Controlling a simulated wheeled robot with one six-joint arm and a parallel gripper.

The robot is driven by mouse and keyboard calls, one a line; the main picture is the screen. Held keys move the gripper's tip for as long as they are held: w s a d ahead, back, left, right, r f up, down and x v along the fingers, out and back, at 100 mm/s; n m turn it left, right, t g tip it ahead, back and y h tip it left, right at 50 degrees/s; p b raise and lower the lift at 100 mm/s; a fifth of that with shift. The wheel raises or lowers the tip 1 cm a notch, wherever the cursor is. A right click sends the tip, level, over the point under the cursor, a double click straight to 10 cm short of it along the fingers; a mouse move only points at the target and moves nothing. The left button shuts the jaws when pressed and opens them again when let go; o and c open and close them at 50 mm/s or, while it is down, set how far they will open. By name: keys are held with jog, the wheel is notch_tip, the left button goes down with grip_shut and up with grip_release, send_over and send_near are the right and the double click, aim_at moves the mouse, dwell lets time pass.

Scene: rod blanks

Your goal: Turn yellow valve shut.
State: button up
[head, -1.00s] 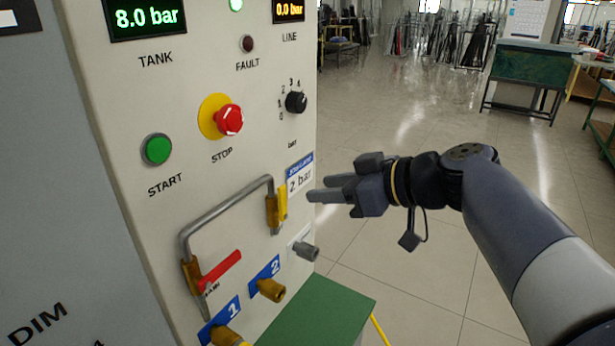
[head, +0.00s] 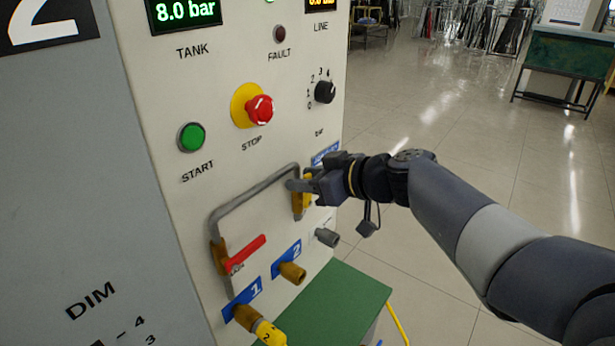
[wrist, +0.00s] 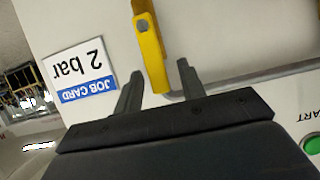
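The yellow valve's lever (head: 308,203) is on the right end of the grey bent pipe on the panel, beside its brass body. In the head view it points roughly up and down, along the pipe's end, and my gripper partly covers it. My gripper (head: 301,184) is at the lever's upper part, its fingers towards the panel. In the wrist view the yellow lever (wrist: 150,50) reaches down between the two spread fingers of my gripper (wrist: 159,74). A gap shows on each side of it. Whether the fingertips are deep enough to flank it is hard to tell.
A red lever (head: 245,256) is on the pipe's left end. Close by are a job card reading 2 bar (wrist: 82,72), outlets 1 (head: 247,316) and 2 (head: 292,273), and a grey port (head: 327,237). A green surface (head: 340,305) lies below. Open floor is at right.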

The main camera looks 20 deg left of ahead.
grip_shut()
jog(key=shift+w+d+f, duration=0.1)
dwell(0.4)
jog(key=w+d+f+m+g+y+b, duration=0.2)
jog(key=w+f+m+g+y+b, duration=0.3)
jog(key=m, duration=0.8)
jog(key=shift+f+m+y+b, duration=0.25)
jog(key=shift+m+y+b, duration=0.05)
jog(key=shift+b, duration=1)
grip_release()
